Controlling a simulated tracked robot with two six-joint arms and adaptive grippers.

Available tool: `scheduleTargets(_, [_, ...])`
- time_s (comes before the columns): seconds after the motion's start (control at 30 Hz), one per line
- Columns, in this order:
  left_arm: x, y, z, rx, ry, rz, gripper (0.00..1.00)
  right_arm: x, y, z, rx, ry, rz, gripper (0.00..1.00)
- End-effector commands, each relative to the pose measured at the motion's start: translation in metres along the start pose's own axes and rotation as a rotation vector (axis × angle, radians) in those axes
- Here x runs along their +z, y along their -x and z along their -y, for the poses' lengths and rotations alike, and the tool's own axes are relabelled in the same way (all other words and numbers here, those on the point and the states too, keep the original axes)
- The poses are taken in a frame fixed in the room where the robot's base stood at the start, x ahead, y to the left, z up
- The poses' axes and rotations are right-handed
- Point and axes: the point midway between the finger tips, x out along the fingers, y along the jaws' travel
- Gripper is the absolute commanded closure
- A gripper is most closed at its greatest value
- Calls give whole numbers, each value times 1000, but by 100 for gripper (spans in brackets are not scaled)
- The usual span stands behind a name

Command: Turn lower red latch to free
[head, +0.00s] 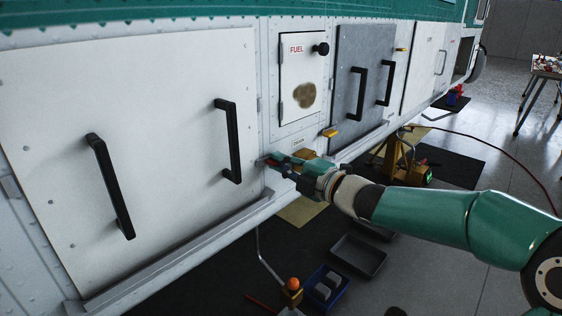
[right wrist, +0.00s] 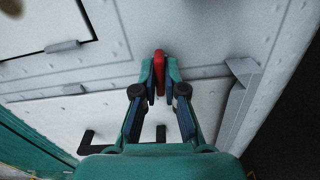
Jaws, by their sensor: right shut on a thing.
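The lower red latch (right wrist: 159,66) is a small red lever on the white fuselage skin, beside the edge of a large white panel (head: 160,150). My right gripper (right wrist: 160,76) has its two fingers on either side of the latch and is shut on it. In the head view my right gripper (head: 275,162) reaches in from the right to the panel's right edge, and its fingers mostly cover the latch. My left gripper is not in view.
Black handles (head: 228,140) stick out from the white panel just left of my gripper. A blue bin (head: 325,290) and grey tray (head: 358,257) lie on the floor below.

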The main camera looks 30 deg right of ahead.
Motion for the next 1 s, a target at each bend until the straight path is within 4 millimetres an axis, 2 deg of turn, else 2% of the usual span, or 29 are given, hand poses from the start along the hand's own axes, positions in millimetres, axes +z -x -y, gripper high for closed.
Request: scheduleTargets(1.0, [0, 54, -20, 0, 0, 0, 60, -1, -1, 3, -13, -929, 4, 100])
